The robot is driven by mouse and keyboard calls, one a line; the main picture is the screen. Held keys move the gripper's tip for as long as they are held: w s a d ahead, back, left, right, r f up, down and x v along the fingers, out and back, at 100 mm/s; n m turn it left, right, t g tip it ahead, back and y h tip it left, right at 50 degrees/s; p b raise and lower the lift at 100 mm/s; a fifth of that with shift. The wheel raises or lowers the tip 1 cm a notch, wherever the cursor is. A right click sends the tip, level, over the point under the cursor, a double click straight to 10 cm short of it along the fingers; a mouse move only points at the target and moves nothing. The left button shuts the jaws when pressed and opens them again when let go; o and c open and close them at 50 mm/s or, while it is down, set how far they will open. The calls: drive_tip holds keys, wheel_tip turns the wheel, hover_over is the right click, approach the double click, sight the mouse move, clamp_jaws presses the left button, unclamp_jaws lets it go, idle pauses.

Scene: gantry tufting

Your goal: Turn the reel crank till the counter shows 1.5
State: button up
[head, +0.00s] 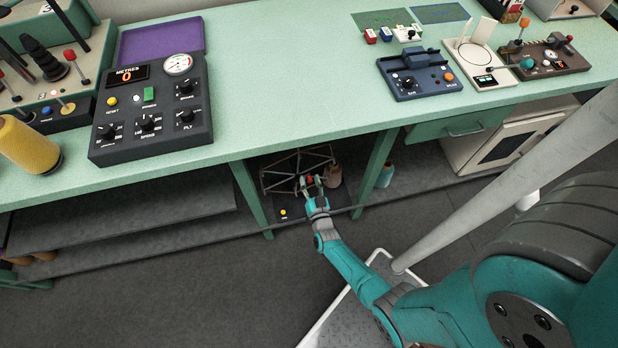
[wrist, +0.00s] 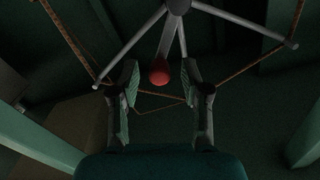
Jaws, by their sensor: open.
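The reel (head: 285,168) is a dark open frame of thin bars on a dark base under the bench. It also fills the top of the wrist view as grey spokes (wrist: 135,47) with brownish strands. The red ball knob of the crank (wrist: 160,73) lies between my fingertips in the wrist view. My gripper (wrist: 160,80) is open around the knob, with a gap on each side. In the head view my gripper (head: 311,183) reaches under the bench to the reel. A counter labelled METRES (head: 127,76) on the dark console shows an orange 0.
Green bench legs stand on the left (head: 250,197) and right (head: 376,175) of the reel bay. A brown spool (head: 334,175) stands beside the reel frame. The bench top (head: 290,75) lies above my arm, and a lower shelf (head: 130,215) runs to the left.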

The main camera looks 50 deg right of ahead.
drive_tip(key=shift+x, duration=0.85)
clamp_jaws()
drive_tip(key=shift+s, duration=0.1)
